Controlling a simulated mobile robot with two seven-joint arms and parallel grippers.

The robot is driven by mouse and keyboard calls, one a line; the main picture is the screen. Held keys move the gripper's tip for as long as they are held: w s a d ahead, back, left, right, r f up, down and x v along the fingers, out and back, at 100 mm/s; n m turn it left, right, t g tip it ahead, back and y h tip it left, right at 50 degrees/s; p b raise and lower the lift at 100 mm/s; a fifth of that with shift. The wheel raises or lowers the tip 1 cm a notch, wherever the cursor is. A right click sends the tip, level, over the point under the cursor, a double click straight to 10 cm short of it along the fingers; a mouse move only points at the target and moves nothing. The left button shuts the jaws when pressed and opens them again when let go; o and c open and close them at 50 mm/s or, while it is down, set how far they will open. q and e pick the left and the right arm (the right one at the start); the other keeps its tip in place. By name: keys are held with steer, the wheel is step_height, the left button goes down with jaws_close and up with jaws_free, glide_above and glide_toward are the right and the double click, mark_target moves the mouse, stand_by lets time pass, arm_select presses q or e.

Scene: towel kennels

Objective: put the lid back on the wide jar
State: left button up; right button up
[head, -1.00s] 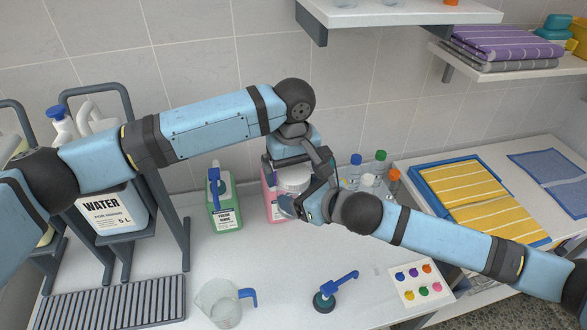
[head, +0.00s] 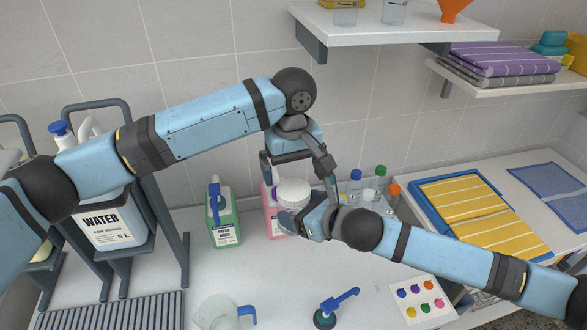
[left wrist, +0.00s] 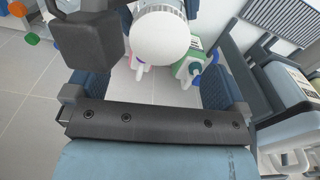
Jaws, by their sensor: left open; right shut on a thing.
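The white round lid (head: 293,188) shows below my left gripper. It also shows from above in the left wrist view (left wrist: 160,40), where it appears to sit on the wide jar (left wrist: 158,8), whose pale side with a purple mark shows just past its edge. How well it is seated cannot be told. My left gripper (head: 292,170) is open and empty above the lid, its fingers apart from it. My right gripper (head: 298,218) is shut low on the jar, and its fingers hide much of the jar.
A green bottle (head: 224,220) and a pink bottle (head: 270,222) stand beside and behind the jar. Several capped bottles (head: 367,190) stand to its right. A clear jug (head: 216,312) and a blue-handled tool (head: 338,303) are in front. The wall shelf (head: 400,25) overhangs above.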

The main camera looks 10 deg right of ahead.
arm_select(q)
step_height(320, 180, up, 12)
steer(key=shift+f, duration=0.2)
stand_by(0.6)
